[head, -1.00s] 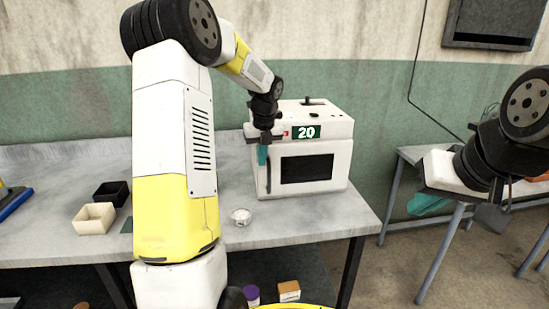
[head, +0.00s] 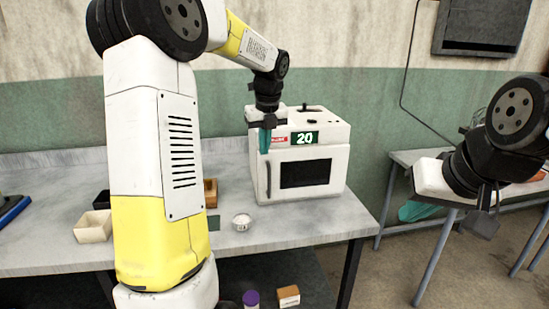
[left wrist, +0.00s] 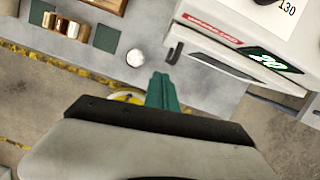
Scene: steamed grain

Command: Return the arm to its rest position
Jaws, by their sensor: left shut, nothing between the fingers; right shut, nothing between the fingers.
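My left arm (head: 155,170) stands large in front of the table, its forearm bent over toward the oven. My left gripper (head: 265,142) has teal fingers pointing down, in front of the upper left part of the white oven (head: 340,160). The fingers are shut and empty. In the left wrist view the shut teal fingers (left wrist: 162,92) show above the dark gripper body, with the oven (left wrist: 215,45) at the upper right. My right gripper (head: 414,211) is at the right, partly hidden behind its own wrist; its teal fingers are shut with nothing seen in them.
The oven door is closed and its display reads 20. A small white round dish (head: 241,221) sits on the grey table (head: 290,222). A cream box (head: 92,227) and a brown object (head: 210,193) are left of it. Another table (head: 400,160) stands at the right.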

